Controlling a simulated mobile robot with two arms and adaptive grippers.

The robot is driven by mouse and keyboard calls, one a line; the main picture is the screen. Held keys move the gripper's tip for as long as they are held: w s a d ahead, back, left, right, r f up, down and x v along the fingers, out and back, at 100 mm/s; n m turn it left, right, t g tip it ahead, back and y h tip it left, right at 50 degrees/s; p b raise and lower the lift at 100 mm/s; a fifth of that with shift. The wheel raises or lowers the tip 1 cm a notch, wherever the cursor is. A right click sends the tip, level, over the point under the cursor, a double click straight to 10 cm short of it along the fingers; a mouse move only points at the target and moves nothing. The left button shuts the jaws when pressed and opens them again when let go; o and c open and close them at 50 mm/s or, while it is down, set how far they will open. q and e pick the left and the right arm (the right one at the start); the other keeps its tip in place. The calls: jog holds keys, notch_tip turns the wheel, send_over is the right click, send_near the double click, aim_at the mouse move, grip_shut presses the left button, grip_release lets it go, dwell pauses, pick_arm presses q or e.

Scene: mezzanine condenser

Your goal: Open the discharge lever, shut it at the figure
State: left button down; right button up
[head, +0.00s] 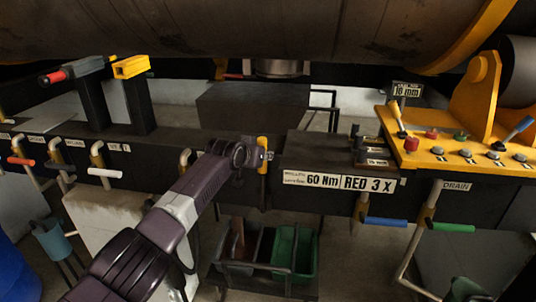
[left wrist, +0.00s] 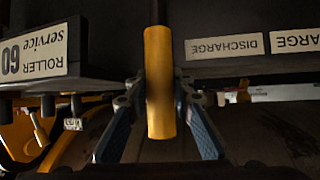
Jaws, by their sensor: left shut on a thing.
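The yellow-handled lever (head: 262,154) stands upright at the front of the dark bench, left of the "60 Nm / RED 3 X" label. My left gripper (head: 258,155) reaches it from the left. In the left wrist view the yellow handle (left wrist: 160,85) lies between the two fingers of my left gripper (left wrist: 160,110), which is shut on it. A "DISCHARGE" label (left wrist: 224,46) shows beside the handle in that view, upside down. My right gripper is not in view.
A green bin (head: 306,255) stands below. A yellow control panel (head: 440,155) is at right. A large drum (head: 260,35) hangs overhead.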

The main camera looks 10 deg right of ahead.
pick_arm(q)
jog(key=shift+w+r, duration=0.2)
jog(key=shift+r, duration=0.05)
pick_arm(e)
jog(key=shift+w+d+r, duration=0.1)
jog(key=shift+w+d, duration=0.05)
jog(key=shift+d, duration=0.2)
pick_arm(q)
jog(key=c, duration=1.8)
grip_release()
jog(key=shift+d, duration=0.1)
jog(key=shift+c, duration=0.2)
jog(key=shift+o, duration=0.9)
jog(key=shift+w+f, duration=0.2)
jog(key=shift+f, duration=0.05)
jog(key=shift+s, duration=0.15)
jog(key=v, duration=1.2)
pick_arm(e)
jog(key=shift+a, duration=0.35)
pick_arm(q)
jog(key=shift+r, duration=0.1)
